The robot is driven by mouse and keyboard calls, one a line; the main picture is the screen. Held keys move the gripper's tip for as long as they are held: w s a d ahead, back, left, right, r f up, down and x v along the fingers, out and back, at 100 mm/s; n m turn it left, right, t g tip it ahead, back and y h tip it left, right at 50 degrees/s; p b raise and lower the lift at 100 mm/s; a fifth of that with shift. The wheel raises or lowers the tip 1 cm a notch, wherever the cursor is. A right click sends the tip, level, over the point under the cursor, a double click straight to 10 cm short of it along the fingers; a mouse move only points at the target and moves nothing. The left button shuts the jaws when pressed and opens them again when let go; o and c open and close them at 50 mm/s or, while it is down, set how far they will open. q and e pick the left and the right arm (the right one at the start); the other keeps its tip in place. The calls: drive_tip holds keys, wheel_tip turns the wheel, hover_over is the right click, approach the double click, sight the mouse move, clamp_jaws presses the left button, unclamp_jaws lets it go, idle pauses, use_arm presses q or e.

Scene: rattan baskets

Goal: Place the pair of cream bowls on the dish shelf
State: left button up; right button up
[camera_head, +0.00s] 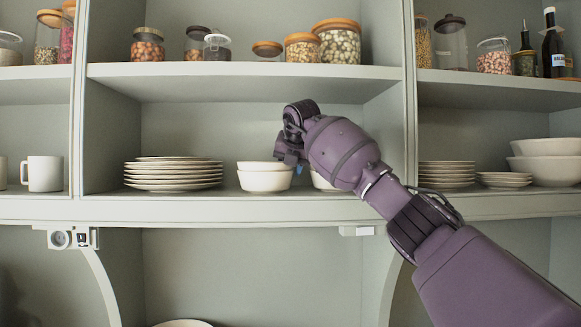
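Two cream bowls (265,182) sit one in the other on the middle shelf (240,207), right of a stack of plates. Another pale bowl (321,183) stands just right of them, mostly hidden behind my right arm. My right gripper (290,160) is over the right side of the stacked bowls, by their rim. Its fingers are mostly hidden by its own wrist, so I cannot tell whether it touches or grips them. My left gripper is not in view.
A plate stack (173,174) stands left of the bowls. More plates (447,175) and large white bowls (548,160) fill the right bay; a white mug (43,174) stands at left. Upright dividers bound the middle bay, and jars line the shelf above.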

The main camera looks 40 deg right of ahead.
drive_tip(key=shift+r, duration=0.15)
drive_tip(key=b+v, duration=0.1)
drive_tip(key=v, duration=0.6)
drive_tip(key=shift+s+b, duration=0.2)
drive_tip(key=shift+b, duration=0.15)
drive_tip(key=shift+a, duration=0.1)
